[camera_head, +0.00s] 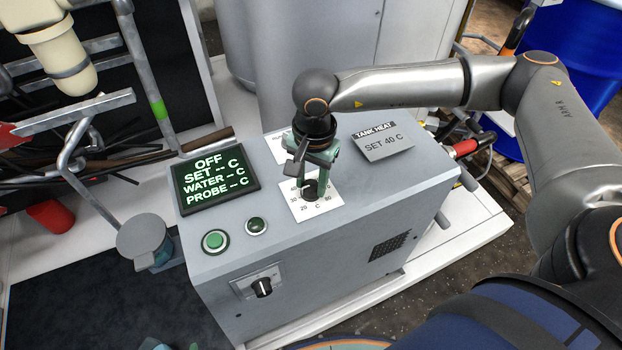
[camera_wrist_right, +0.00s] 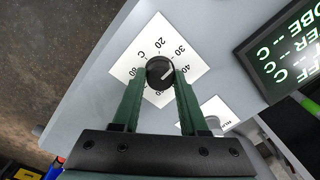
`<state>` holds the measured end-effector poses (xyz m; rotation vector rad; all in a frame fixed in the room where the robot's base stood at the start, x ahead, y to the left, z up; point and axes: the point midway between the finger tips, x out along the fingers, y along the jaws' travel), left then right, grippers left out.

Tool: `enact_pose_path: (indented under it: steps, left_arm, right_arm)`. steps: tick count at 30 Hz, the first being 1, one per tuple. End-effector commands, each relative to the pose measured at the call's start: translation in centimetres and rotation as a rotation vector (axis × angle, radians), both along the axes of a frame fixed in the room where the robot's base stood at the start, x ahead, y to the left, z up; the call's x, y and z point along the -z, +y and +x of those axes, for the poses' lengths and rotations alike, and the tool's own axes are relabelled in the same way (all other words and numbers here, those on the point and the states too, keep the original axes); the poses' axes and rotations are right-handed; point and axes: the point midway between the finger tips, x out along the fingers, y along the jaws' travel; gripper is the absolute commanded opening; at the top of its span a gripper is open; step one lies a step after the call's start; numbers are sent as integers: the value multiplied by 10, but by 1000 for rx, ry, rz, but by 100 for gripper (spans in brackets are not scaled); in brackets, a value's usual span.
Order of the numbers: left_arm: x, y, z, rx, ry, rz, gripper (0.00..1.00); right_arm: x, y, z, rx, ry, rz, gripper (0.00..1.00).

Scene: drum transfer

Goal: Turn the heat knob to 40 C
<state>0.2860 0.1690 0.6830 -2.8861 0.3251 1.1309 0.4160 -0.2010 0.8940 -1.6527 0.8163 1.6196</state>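The heat knob (camera_head: 310,188) is a round black knob on a white dial plate (camera_head: 318,208) on top of the grey control box. In the right wrist view the knob (camera_wrist_right: 160,72) sits between the fingertips of my right gripper (camera_wrist_right: 160,76), numbers around it. Its pointer direction is hard to read. My right gripper (camera_head: 311,178) points down over the dial with its green fingers apart, one on each side of the knob; I cannot tell whether they touch it. Small teal parts at the bottom edge of the head view look like my left gripper (camera_head: 170,345), mostly cut off.
A display (camera_head: 214,178) reads OFF, SET -- C. A sign (camera_head: 383,142) reads TANK HEAT, SET 40 C. Green buttons (camera_head: 215,241) and a front switch (camera_head: 262,287) are on the box. A metal arm with a round cup (camera_head: 142,237) stands to its left.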

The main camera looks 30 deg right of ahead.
Motion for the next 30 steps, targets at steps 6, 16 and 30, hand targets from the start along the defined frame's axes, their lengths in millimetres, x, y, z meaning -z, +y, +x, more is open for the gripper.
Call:
enact_pose_path:
  steps: [6, 16, 30]
  left_arm:
    - [0, 0, 0, 0, 1, 0, 50]
    - [0, 0, 0, 0, 1, 0, 50]
    - [21, -4, -1, 8, 17, -3, 50]
  right_arm:
    - [0, 0, 0, 0, 1, -1, 14]
    - [0, 0, 0, 2, 1, -1, 0]
    - [4, 0, 0, 192, 1, 0, 0]
